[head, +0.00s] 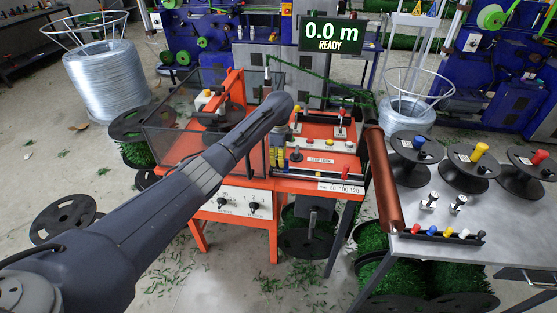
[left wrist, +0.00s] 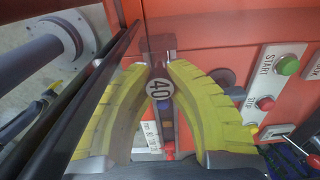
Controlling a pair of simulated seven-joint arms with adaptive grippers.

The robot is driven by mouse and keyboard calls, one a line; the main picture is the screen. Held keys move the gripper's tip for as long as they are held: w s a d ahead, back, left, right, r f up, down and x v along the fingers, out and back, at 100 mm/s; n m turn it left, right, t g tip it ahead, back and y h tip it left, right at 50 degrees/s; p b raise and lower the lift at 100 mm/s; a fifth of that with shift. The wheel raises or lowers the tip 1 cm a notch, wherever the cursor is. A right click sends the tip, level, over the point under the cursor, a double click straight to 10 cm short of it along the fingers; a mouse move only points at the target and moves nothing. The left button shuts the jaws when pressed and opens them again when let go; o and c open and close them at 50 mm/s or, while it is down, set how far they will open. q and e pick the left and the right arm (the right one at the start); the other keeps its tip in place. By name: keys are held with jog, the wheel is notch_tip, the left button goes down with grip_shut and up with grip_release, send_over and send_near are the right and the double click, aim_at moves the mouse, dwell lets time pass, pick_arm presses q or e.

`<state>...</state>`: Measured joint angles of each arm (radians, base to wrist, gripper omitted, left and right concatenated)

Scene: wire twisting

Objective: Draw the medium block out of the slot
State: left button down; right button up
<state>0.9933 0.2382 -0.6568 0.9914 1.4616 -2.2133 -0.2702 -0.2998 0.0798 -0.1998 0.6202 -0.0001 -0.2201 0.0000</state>
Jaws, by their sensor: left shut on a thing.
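The label faces the camera, between the fingers. I cannot tell from its size whether this is the medium block. The slot is not clearly seen; the block stands close against the orange panel (left wrist: 215,25). In the head view my left arm reaches over the orange machine (head: 318,158) and hides most of the gripping spot. My right gripper is in neither view.
START (left wrist: 288,65) and red stop (left wrist: 265,103) buttons sit right of the gripper. A copper-coloured roller (head: 382,180) and a grey table (head: 470,225) with spools lie right. The display (head: 331,34) reads 0.0 m READY.

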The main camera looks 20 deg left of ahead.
pick_arm(q)
jog(key=shift+r, duration=0.2)
jog(key=shift+r, duration=2.3)
